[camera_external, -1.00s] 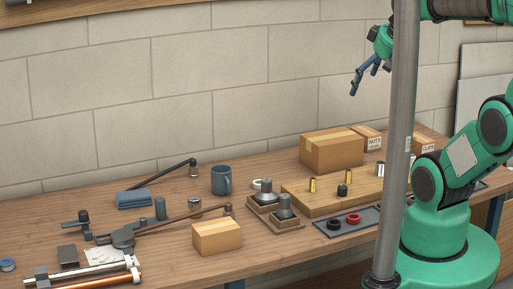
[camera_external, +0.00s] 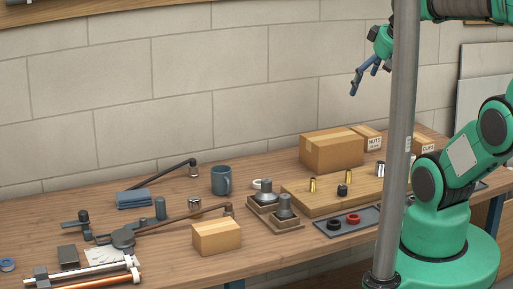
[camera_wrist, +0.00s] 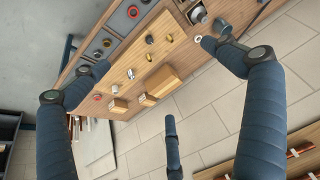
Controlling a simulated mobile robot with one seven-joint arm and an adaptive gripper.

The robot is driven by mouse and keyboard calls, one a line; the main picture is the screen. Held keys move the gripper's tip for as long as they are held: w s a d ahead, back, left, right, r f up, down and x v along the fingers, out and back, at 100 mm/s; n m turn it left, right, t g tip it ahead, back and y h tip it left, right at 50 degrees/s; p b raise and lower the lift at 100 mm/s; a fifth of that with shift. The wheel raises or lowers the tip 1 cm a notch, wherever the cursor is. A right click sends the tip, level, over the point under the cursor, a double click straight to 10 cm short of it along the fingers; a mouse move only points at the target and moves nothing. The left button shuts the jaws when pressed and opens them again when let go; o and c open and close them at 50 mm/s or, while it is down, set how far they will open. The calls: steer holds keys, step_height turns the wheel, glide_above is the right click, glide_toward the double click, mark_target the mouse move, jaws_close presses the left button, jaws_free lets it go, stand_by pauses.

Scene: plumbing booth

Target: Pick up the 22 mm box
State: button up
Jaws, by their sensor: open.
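No 22 mm marking is legible on any box, so I cannot tell which one it is. A small box labelled NUTS (camera_external: 374,141) stands at the back of the bench, with smaller print I cannot read. A box labelled CLIPS (camera_external: 424,146) stands right of it, partly hidden by my arm. Both small boxes show in the wrist view, one nearer the large carton (camera_wrist: 147,99) and one farther along (camera_wrist: 118,105). My gripper (camera_external: 364,82) is open and empty, high above the back of the bench, well clear of the boxes.
A large carton (camera_external: 331,152) stands left of the NUTS box. A smaller plain carton (camera_external: 217,238) sits at the front edge. A grey vertical pole (camera_external: 400,120) stands before the bench. A mug (camera_external: 221,180), wooden board (camera_external: 310,203) and tray (camera_external: 361,217) occupy the bench.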

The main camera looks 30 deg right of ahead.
steer(key=w+d+r+b, duration=0.1)
steer(key=w+d+r, duration=0.15)
steer(key=w, duration=0.55)
steer(key=w+d+r+b, duration=0.1)
steer(key=w+d, duration=0.2)
steer(key=w, duration=0.6)
steer(key=g+b, duration=0.1)
steer(key=b, duration=0.3)
glide_above(370, 130)
steer(key=s, duration=0.5)
step_height(370, 130, down, 31)
steer(key=shift+w+d+f, duration=0.1)
steer(key=shift+w+f, duration=0.05)
steer(key=shift+f, duration=0.05)
steer(key=shift+f, duration=0.1)
steer(key=shift+b+x, duration=0.6)
steer(key=shift+x, duration=3.6)
